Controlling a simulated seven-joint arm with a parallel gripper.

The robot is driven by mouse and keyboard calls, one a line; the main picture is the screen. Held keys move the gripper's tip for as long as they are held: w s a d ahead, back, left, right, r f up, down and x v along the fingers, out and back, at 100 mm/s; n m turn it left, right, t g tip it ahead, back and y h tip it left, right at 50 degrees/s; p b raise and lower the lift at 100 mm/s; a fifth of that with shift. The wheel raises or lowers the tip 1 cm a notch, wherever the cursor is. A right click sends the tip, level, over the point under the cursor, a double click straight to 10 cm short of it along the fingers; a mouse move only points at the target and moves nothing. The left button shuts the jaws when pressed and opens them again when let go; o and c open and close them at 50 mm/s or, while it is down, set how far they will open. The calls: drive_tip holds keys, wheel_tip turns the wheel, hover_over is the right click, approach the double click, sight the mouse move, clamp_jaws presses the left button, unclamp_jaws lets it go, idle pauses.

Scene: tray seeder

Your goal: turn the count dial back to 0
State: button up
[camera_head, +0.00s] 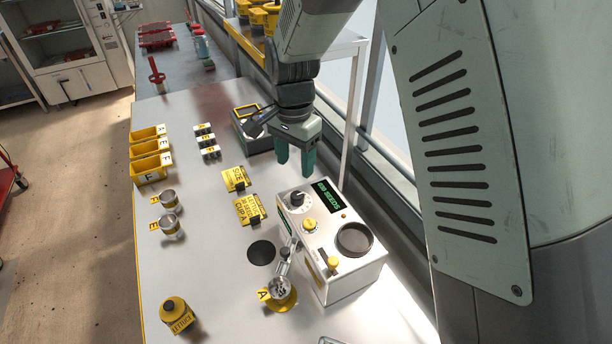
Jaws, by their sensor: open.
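The tray seeder (345,275) is a white box standing on the bench, right of the middle. A black count dial (297,198) with a ring of marks sits at the left of its top face. The green display (327,196) beside the dial seems to read "200 SEEDS", though the lettering is small. My gripper (295,172) points down with two green fingers, open and empty. It is above and behind the dial in the picture, apart from it. The dial is in plain view, but its pointer is too small to read.
A yellow knob (310,224), a yellow-topped lever (333,263) and a dark round opening (355,239) are on the seeder. A cup on a yellow base (279,293) stands in front. Yellow cards (249,209), metal cups (171,226) and yellow bins (150,168) lie left. A dark scale-like device (252,133) stands behind.

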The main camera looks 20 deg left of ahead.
sight(296, 195)
wheel_tip(296, 195, down, 10)
idle(0.4)
drive_tip(key=c, duration=1)
